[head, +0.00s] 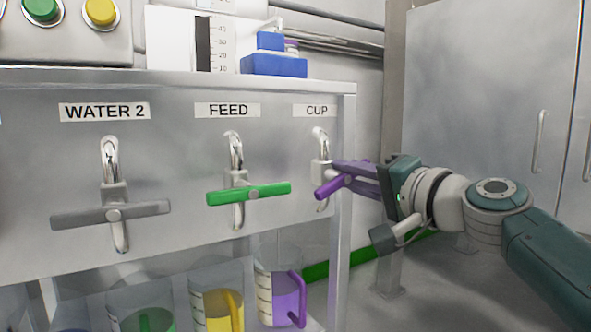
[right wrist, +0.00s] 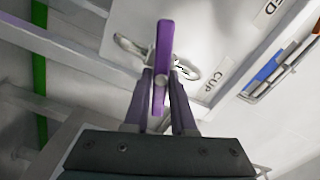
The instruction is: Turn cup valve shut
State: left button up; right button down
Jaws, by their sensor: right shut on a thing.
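The cup valve is a chrome pipe (head: 321,141) with a purple lever handle (head: 328,188), under the CUP label (head: 316,111) at the panel's right end. The handle lies roughly crosswise to the pipe, its left end a little lower. My right gripper (head: 350,176) reaches in from the right and is shut on the handle. In the right wrist view the purple handle (right wrist: 163,45) runs between the two fingers (right wrist: 161,92), its far end sticking out past them. The fingers hide part of the handle in the head view. My left gripper is not in view.
The FEED valve's green handle (head: 249,194) and the WATER 2 valve's grey handle (head: 110,214) sit to the left, both crosswise. Below are a purple cup (head: 288,297), a yellow one (head: 217,310) and a green one (head: 143,318). A grey cabinet (head: 480,90) stands at the right.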

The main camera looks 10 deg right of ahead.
jog(key=shift+f+m+p, duration=0.2)
jog(key=shift+m+p, duration=0.2)
jog(key=shift+m, duration=1.8)
jog(key=c, duration=0.8)
grip_release()
jog(key=shift+o, duration=0.2)
jog(key=shift+s+d, duration=0.1)
jog(key=shift+s+d+p, duration=0.1)
jog(key=shift+s+p, duration=0.15)
jog(key=shift+p, duration=0.15)
jog(key=p+v, duration=0.3)
jog(key=v, duration=0.6)
